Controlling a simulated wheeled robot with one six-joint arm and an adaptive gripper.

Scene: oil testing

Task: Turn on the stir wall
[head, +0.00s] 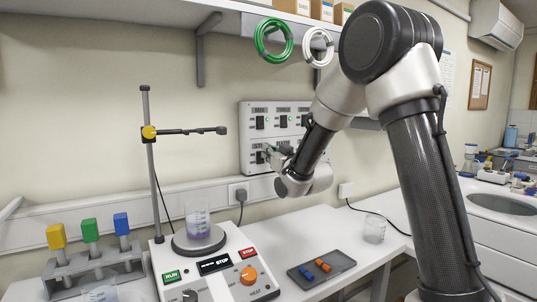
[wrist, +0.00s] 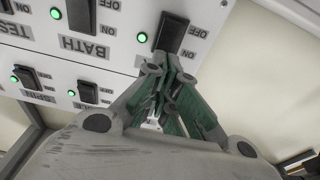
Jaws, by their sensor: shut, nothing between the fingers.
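A white wall switch panel (head: 246,137) with rows of black rocker switches hangs behind the bench. My gripper (head: 268,152) is at its lower row in the head view. In the wrist view, which shows the labels upside down, my gripper (wrist: 172,68) is shut and empty. Its tips are at the lower end of a black rocker switch (wrist: 172,30); I cannot tell if they touch. A green light (wrist: 142,37) glows beside that switch. Its name label is hidden, so I cannot tell whether it is the stir switch. A switch labelled BATH (wrist: 82,14) is to its left.
A stirrer hotplate (head: 215,262) with a beaker (head: 198,222) stands below the panel. A clamp stand (head: 151,180) is left of it. A dark tray (head: 322,270) and an empty glass beaker (head: 374,229) are on the bench. A shelf (head: 130,18) is above.

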